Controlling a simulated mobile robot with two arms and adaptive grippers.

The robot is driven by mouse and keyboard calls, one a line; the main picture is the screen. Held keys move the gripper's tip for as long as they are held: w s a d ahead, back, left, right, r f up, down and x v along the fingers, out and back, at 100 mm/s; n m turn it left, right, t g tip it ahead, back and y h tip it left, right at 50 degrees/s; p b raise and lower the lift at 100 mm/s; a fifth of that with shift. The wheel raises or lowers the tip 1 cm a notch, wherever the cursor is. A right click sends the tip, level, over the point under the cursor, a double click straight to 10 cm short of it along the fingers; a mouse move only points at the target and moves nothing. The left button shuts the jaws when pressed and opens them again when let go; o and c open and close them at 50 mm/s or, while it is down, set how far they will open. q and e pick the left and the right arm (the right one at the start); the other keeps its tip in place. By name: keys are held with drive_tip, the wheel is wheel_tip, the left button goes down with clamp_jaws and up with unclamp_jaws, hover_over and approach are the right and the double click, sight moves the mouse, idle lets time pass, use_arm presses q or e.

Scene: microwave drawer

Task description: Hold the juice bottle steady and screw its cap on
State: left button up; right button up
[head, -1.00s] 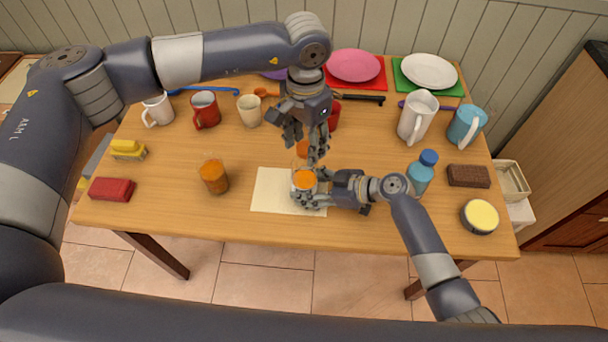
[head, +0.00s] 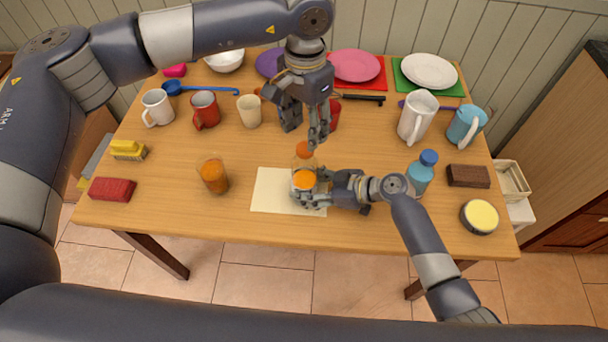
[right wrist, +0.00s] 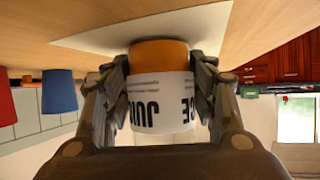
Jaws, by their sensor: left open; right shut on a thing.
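The juice bottle (head: 305,166) stands upright on the pale mat (head: 272,188), with a clear upper part and orange juice inside. Its orange cap (head: 303,149) sits on top; how tightly it is screwed cannot be told. My right gripper (head: 308,191) is shut around the bottle's body from the right. In the right wrist view the bottle (right wrist: 160,88) appears upside down between my fingers, with its white label and orange lower part; the cap is hidden there. My left gripper (head: 305,134) is open and empty, above and slightly behind the cap, apart from it.
A glass of orange juice (head: 213,175) stands left of the mat. A blue-capped bottle (head: 421,174) stands close to my right wrist. Mugs, including a red one (head: 204,110), and plates line the back. The table's front edge is just below the mat.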

drive_tip(key=o, duration=1.6)
drive_tip(key=shift+d, duration=0.1)
drive_tip(key=v, duration=1.1)
drive_tip(key=shift+s+d+r, duration=0.15)
drive_tip(key=shift+d, duration=0.2)
